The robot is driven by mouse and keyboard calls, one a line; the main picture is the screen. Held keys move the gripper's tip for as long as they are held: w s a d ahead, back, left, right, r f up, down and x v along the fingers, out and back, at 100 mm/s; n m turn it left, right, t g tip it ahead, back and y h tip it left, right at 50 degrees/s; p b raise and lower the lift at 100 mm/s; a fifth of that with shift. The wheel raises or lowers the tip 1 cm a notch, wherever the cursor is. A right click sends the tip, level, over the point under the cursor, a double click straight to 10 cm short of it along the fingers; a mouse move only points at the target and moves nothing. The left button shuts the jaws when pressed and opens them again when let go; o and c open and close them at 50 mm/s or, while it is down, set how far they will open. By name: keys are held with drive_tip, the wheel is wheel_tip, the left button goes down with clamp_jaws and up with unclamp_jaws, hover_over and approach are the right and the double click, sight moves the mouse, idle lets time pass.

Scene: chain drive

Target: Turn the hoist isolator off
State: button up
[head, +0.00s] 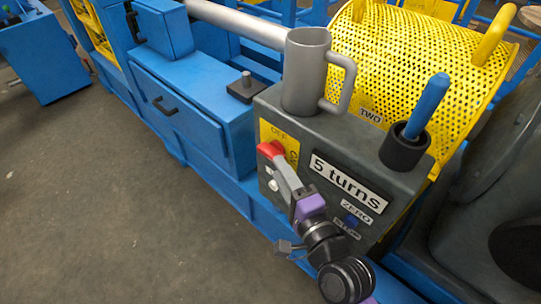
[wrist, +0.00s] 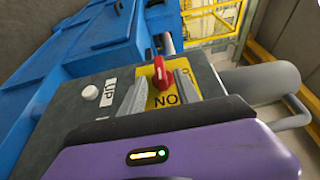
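The hoist isolator is a red rotary handle (head: 269,149) on a yellow plate (head: 291,147) marked OFF and ON, on the front of a grey control box (head: 365,150). The red handle (wrist: 159,71) also shows in the wrist view, with the ON lettering upside down below it. My gripper (head: 280,165) is at the plate, its fingers pointing at the handle. In the wrist view, my gripper (wrist: 161,80) has its two grey fingers apart, one on each side of the handle. I cannot tell whether either finger touches it. The gripper partly hides the plate in the head view.
A grey mug (head: 305,75) and a black cup-like holder with a blue handle (head: 427,105) stand on the box top. A white button (wrist: 90,92) sits beside the isolator. A blue button (head: 351,221) is lower on the box. A yellow perforated guard (head: 400,50) is behind.

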sight(264, 143)
drive_tip(key=b+x, duration=0.1)
drive_tip(key=x, duration=0.5)
drive_tip(key=shift+w, duration=0.25)
drive_tip(key=shift+c, duration=0.2)
clamp_jaws()
